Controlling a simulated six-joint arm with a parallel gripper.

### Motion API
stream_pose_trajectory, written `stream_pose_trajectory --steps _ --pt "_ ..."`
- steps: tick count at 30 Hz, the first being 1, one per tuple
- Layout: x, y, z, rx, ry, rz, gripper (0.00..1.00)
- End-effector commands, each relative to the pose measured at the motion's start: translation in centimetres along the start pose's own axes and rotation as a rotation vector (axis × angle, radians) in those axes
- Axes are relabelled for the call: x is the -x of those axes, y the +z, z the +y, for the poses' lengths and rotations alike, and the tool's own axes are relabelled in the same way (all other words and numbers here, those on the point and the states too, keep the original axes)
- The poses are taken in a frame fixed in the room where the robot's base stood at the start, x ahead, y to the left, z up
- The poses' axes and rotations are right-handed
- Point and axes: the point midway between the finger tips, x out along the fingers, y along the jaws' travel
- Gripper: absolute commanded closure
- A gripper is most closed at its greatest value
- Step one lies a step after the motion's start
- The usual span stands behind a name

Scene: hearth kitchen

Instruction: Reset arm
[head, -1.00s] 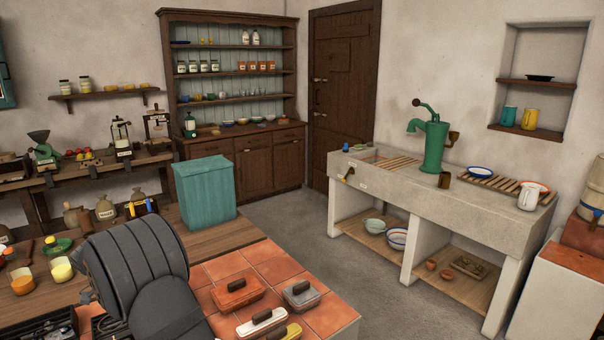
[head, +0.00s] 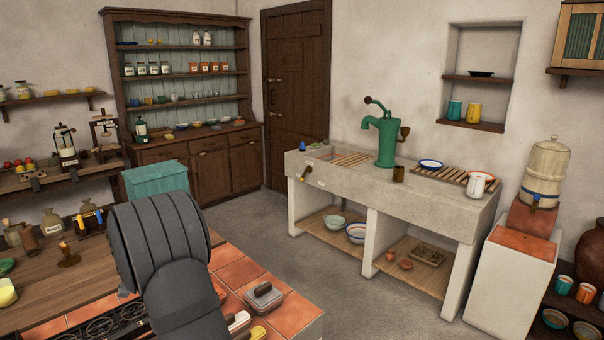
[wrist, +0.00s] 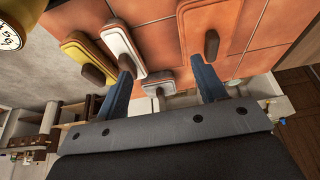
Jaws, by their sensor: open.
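My gripper (wrist: 168,80) shows in the wrist view, its two blue fingers spread apart with nothing held between them. Beyond the fingers lies a terracotta tiled top with lidded dishes on it. A white dish (wrist: 122,42) is by the left finger, and a yellow dish (wrist: 88,58) is left of it. A grey dish (wrist: 159,84) shows between the fingers. An orange dish (wrist: 203,30) is at the upper right, beyond the right finger. In the head view, my dark arm covers part of the tiled top and the fingers are hidden.
In the head view, the grey dish (head: 264,297) sits on the tiles near the right edge. A teal box (head: 155,178) stands behind my arm. A stone sink (head: 400,190) with a green pump (head: 384,138) is across open floor (head: 300,270). A wooden dresser (head: 185,100) is at the back.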

Motion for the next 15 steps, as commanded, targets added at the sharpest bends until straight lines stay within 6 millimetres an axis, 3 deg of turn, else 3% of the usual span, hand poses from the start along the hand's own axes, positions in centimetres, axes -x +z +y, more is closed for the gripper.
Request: stream_pose_trajectory --steps 15 --pt "-3.6 -8.8 4.7 -0.003 0.001 0.000 0.36"
